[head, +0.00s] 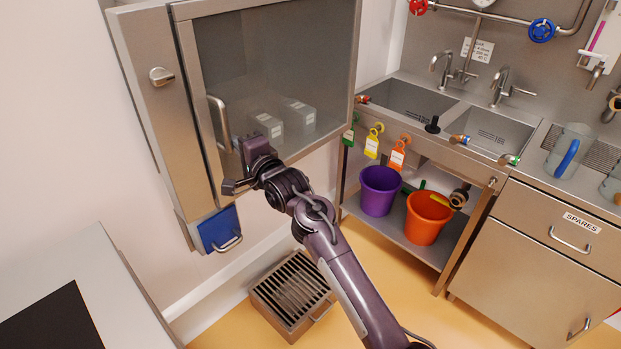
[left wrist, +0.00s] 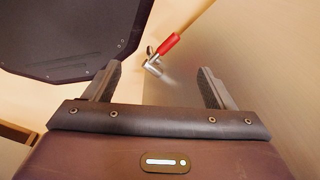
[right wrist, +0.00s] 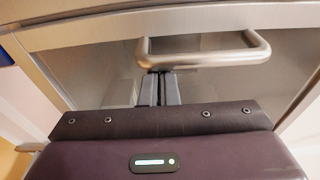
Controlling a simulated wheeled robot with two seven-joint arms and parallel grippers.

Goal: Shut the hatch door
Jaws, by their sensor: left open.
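The hatch door (head: 275,75) is a metal-framed glass panel on the wall cabinet at the upper left of the head view. Its left edge lies along the cabinet's side panel; I cannot tell whether a small gap is left there. The bar handle (head: 217,122) is on the door's left side and also shows in the right wrist view (right wrist: 205,59). My right gripper (head: 238,148) is at the handle's lower end. In the right wrist view its fingers (right wrist: 159,88) are together, tips at the bar, not visibly around it. My left gripper (left wrist: 158,85) is open and empty.
A round knob (head: 161,76) sits on the cabinet's side panel, with a blue handled box (head: 220,229) below. Pale blocks (head: 270,126) show behind the glass. A floor grate (head: 290,290) and sink bench (head: 470,165) stand nearby. A red-handled tap (left wrist: 165,48) shows beyond my left gripper.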

